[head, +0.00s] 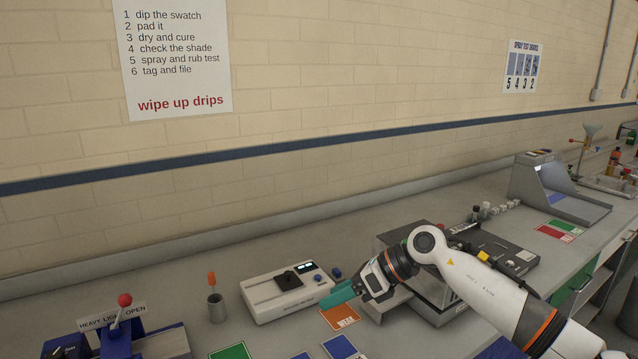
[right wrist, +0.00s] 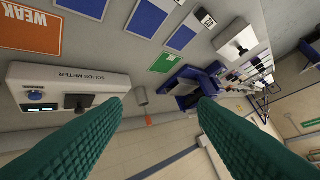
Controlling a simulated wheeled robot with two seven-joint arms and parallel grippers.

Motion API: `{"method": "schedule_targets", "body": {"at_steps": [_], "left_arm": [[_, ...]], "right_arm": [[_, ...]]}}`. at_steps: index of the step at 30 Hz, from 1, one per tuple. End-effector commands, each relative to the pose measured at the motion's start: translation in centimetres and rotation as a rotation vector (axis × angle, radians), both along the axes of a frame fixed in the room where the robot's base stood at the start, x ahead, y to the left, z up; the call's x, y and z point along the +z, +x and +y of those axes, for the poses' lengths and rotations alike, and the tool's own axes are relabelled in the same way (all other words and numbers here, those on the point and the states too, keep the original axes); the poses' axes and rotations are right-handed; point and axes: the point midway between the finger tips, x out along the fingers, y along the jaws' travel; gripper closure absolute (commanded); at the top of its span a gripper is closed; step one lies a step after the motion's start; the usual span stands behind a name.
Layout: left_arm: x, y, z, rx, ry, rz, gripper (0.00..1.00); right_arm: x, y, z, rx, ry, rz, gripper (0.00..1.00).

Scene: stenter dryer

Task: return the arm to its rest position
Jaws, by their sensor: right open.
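My right arm (head: 480,285) reaches in from the lower right in the head view. Its gripper with green fingers (head: 334,296) is above the bench, beside the white solids meter (head: 285,290) and over the orange WEAK card (head: 340,316). In the right wrist view the two green textured fingers (right wrist: 162,120) are wide apart with nothing between them. The solids meter also shows there at left (right wrist: 65,88), with the WEAK card (right wrist: 32,27) above it. My left gripper is not in view.
A grey metal cup (head: 217,308) with an orange-tipped tool stands left of the meter. A blue device with a red-knobbed lever (head: 125,300) is at lower left. A grey box machine (head: 440,312) stands behind my right arm. Green and blue cards (head: 230,352) lie along the front.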

Motion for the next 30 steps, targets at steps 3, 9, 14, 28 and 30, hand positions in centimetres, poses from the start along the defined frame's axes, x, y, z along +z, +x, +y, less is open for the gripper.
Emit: {"method": "schedule_targets", "body": {"at_steps": [3,9,14,28,30], "left_arm": [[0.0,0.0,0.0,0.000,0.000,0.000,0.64],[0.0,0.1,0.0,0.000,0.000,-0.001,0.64],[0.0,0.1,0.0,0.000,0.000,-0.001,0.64],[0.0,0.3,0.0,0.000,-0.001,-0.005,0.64],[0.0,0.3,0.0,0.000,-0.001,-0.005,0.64]], "right_arm": [[0.8,-3.1,6.3,-0.091,0.409,0.111,0.46],[4.2,-4.6,7.0,-0.433,1.035,0.415,0.46],[2.3,-4.4,1.3,-0.836,1.432,0.736,0.46],[-18.7,-19.9,-14.6,2.097,-1.617,-1.447,0.46],[-20.1,-22.6,-15.2,2.082,-1.483,-1.399,0.46]]}}
